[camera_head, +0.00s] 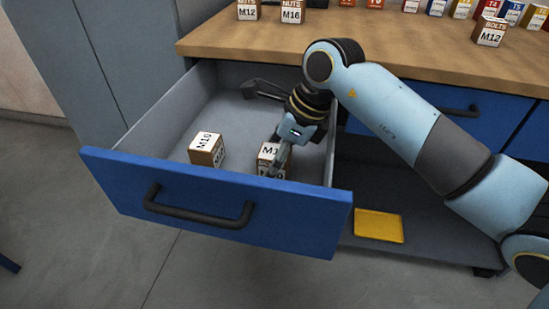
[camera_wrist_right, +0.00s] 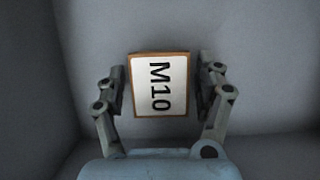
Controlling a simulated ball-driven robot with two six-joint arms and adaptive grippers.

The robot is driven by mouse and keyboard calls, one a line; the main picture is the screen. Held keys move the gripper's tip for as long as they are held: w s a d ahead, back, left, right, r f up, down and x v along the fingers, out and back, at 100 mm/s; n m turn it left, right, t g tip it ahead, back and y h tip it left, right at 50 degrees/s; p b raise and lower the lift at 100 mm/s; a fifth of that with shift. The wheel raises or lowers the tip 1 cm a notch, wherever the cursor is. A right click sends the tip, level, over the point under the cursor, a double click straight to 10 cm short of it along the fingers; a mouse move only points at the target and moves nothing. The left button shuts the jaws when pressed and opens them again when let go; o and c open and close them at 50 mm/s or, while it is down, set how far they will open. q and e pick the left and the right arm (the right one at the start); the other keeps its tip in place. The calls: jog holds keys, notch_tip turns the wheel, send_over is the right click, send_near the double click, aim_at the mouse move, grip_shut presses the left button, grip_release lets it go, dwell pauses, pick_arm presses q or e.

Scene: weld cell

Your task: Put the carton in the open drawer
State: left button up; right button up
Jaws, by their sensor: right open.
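The open drawer (camera_head: 215,195) has a blue front with a dark handle and a grey inside. A carton marked M10 (camera_head: 207,149) stands in the drawer, left of the middle. A second carton (camera_head: 264,158) stands in the drawer near its front right; my gripper partly hides it in the head view. In the right wrist view this carton (camera_wrist_right: 160,85) shows an M10 label from above. My right gripper (camera_head: 281,160) is inside the drawer with its fingers (camera_wrist_right: 161,88) on either side of this carton, open, with narrow gaps. My left gripper is in neither view.
A wooden bench top (camera_head: 350,42) lies behind and above the drawer, with several small boxes on it, among them an M12 bolts box (camera_head: 489,31). A yellow tray (camera_head: 379,226) lies on the lower shelf right of the drawer. The drawer's left rear floor is free.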

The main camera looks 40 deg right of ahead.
jog(key=p+v, duration=0.1)
jog(key=v, duration=1)
jog(key=shift+r+p, duration=0.3)
jog(key=shift+s+d, duration=0.1)
